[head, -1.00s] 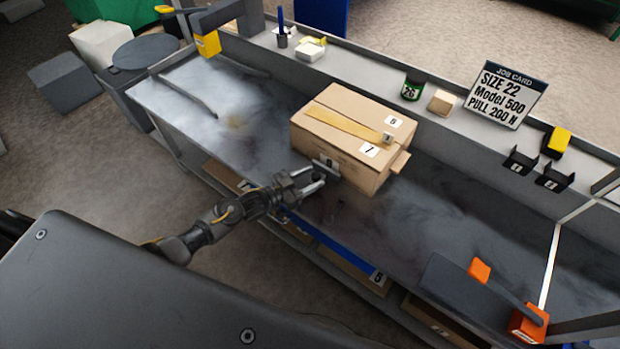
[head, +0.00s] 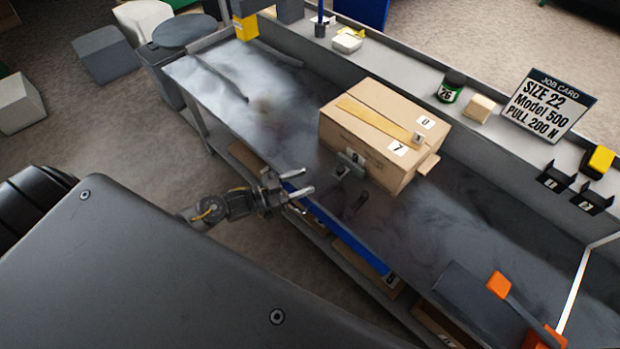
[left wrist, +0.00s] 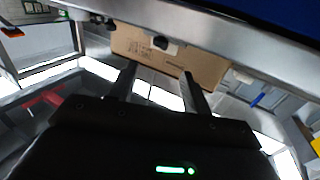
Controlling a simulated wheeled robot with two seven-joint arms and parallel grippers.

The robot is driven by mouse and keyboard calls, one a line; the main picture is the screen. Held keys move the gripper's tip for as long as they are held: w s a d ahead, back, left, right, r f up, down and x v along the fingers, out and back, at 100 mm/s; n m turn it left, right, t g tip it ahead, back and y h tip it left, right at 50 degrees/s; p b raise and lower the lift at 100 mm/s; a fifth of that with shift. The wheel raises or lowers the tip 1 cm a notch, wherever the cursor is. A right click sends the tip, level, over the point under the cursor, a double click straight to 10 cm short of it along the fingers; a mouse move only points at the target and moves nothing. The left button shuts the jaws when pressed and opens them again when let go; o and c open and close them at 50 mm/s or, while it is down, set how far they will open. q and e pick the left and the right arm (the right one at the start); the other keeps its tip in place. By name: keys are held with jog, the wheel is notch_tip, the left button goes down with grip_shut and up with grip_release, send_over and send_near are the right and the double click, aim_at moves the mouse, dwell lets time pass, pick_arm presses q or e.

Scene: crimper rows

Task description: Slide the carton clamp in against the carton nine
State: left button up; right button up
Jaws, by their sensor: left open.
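The brown carton (head: 365,150) with a tan tape strip sits on the dark bench top. Its labels look like 0 or 6 and 7; I cannot read a nine. The carton clamp (head: 352,160), a small grey plate with a dark handle part, stands at the carton's front left face. I cannot tell whether it touches. My left gripper (head: 307,182) is open and empty, short of the clamp and apart from it, over the bench's front edge. In the left wrist view the carton (left wrist: 190,62) and a dark knob (left wrist: 161,43) show beyond my fingers (left wrist: 158,82). My right gripper is out of view.
A dark plate with an orange-handled tool (head: 498,285) is at the lower right. A job card (head: 548,105) and small items stand on the back ledge. The bench left of the carton is mostly clear.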

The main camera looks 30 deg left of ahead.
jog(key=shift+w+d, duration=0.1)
